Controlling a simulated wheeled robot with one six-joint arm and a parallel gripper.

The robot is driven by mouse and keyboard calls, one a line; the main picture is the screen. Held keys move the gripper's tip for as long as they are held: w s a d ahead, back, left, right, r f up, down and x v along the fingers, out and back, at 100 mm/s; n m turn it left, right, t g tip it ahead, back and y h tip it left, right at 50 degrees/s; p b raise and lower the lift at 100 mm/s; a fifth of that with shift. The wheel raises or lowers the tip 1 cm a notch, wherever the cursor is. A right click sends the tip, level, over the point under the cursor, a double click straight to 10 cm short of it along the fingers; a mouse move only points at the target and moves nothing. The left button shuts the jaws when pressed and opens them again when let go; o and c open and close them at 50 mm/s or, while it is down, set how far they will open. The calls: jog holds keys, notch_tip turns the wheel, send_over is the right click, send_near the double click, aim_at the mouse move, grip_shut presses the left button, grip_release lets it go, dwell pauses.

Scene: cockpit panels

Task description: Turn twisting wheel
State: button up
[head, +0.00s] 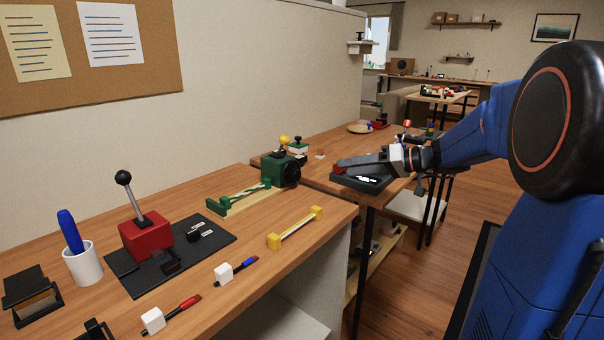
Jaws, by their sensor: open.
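A green box (279,171) stands on the wooden bench in the head view, with a dark round wheel-like part (291,174) on its right side and a yellow knob (284,140) on top. I cannot tell for sure that this is the twisting wheel. My gripper (342,165) reaches in from the right, its fingers pointing left. It is open, to the right of the green box and apart from it. It hangs over a black panel (362,181) with white marks and hides part of it. A reddish patch shows by the fingertips; I cannot tell what it is.
A green twisted-rod fixture (240,197) lies left of the box, and a yellow-ended bar (295,229) lies in front. A red lever box (146,235) and a white cup (82,263) stand nearer. The wall runs along the bench's back. Open floor lies at right.

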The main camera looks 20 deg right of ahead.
aim_at(298, 175)
jog(key=x, duration=1.6)
jog(key=shift+a+f, duration=0.15)
jog(key=shift+a, duration=0.05)
jog(key=c, duration=1)
